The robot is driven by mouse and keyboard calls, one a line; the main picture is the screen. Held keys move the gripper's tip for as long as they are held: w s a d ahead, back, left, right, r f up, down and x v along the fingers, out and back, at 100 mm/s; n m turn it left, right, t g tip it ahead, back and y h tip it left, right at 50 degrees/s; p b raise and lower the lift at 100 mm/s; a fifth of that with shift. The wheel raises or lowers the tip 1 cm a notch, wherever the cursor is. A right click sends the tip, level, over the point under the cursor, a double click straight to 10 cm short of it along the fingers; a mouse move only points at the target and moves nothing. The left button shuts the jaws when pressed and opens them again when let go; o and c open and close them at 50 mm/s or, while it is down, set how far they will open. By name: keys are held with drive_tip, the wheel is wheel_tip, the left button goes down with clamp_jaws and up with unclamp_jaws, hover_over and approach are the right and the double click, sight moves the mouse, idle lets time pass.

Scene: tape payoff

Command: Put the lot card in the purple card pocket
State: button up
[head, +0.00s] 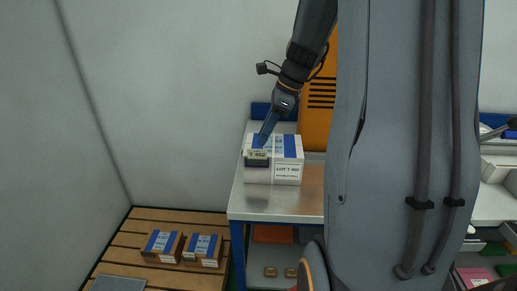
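A small pale yellow card (257,154) with dark print ending in 402, which looks like the lot card, is at the front of a white box with blue stripes. Its lower edge meets a dark holder (257,163) on the box's front. My gripper (262,144) points down at the card's top edge, its fingers seen edge-on. Whether they are shut on the card or only beside it I cannot tell. No purple card pocket can be made out clearly; my arm hides much of the right side.
The white box (288,170), labelled LOT T 402, stands on a metal-topped bench (270,204). An orange panel (320,100) with dark slots rises behind. Brown boxes (202,249) lie on a wooden pallet (140,222) at lower left. A pink item (472,276) shows at lower right.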

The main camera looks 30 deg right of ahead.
drive_tip(key=v, duration=0.5)
drive_tip(key=s+a+f+n+h, duration=0.1)
drive_tip(key=s+a+f+n, duration=0.3)
drive_tip(key=a+n, duration=0.2)
drive_tip(key=s+a+f+n+h, duration=0.1)
drive_tip(key=s+a+f+n, duration=0.3)
drive_tip(key=n, duration=0.6)
drive_tip(key=s+a+f+n+g+h, duration=0.1)
drive_tip(key=s+a+f+n, duration=0.3)
drive_tip(key=a+n, duration=0.4)
drive_tip(key=shift+s+a+f+n+h+b, duration=0.25)
drive_tip(key=shift+s+f+n+h+b, duration=0.05)
drive_tip(key=shift+s+f+n+b, duration=0.15)
